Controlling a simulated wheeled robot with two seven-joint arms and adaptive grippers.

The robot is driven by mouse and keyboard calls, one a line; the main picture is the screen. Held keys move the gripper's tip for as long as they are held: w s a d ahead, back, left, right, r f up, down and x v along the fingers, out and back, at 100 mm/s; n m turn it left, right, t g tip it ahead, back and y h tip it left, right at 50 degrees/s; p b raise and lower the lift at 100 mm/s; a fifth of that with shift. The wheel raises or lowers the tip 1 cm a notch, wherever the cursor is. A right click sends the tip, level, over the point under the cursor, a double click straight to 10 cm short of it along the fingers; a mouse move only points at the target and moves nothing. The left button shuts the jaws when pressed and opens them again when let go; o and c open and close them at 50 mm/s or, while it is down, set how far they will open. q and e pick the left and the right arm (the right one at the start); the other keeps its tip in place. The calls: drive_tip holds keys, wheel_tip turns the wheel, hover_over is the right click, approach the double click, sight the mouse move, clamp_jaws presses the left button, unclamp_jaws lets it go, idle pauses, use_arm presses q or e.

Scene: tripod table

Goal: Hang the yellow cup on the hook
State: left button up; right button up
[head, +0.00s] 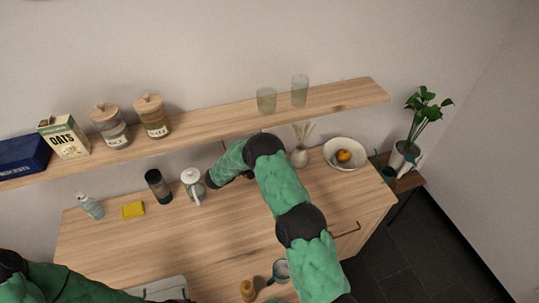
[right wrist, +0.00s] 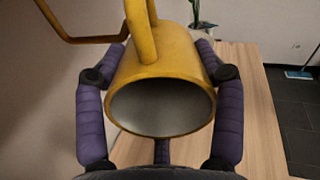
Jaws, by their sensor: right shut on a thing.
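In the right wrist view the yellow cup (right wrist: 165,65) is between the purple fingers of my right gripper (right wrist: 160,52), which is shut on it. The cup's open mouth faces the camera and its handle (right wrist: 142,28) is at the top. A brass-coloured bent hook (right wrist: 85,39) comes in from the upper left and its end meets the handle's left edge in the picture. I cannot tell whether it passes through the handle. In the head view my right arm reaches below the shelf; the cup and right gripper cannot be made out there. My left arm shows at lower left, its gripper out of view.
The shelf (head: 215,122) holds jars, an oats box (head: 66,137) and two glasses. On the wooden counter (head: 225,235) stand a white-lidded jar (head: 193,185), a dark grinder (head: 158,186), a yellow sponge (head: 133,210) and a fruit bowl (head: 335,148). The counter's middle is largely clear.

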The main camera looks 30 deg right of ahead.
drive_tip(key=shift+w+d+f+b, duration=0.1)
drive_tip(key=shift+w+d+b, duration=0.15)
drive_tip(key=shift+w, duration=0.5)
drive_tip(key=shift+w+d+b, duration=0.1)
drive_tip(key=shift+w+b, duration=0.2)
drive_tip(key=shift+w, duration=0.45)
use_arm(q)
drive_tip(key=shift+f+b, duration=0.85)
drive_tip(key=shift+f, duration=0.65)
drive_tip(key=shift+f+b, duration=0.45)
drive_tip(key=shift+b, duration=0.05)
use_arm(e)
drive_tip(key=shift+w+d+f, duration=0.15)
drive_tip(key=shift+w+f, duration=0.4)
drive_tip(key=shift+w, duration=0.1)
drive_tip(key=o, duration=1.4)
drive_tip(key=shift+f, duration=0.1)
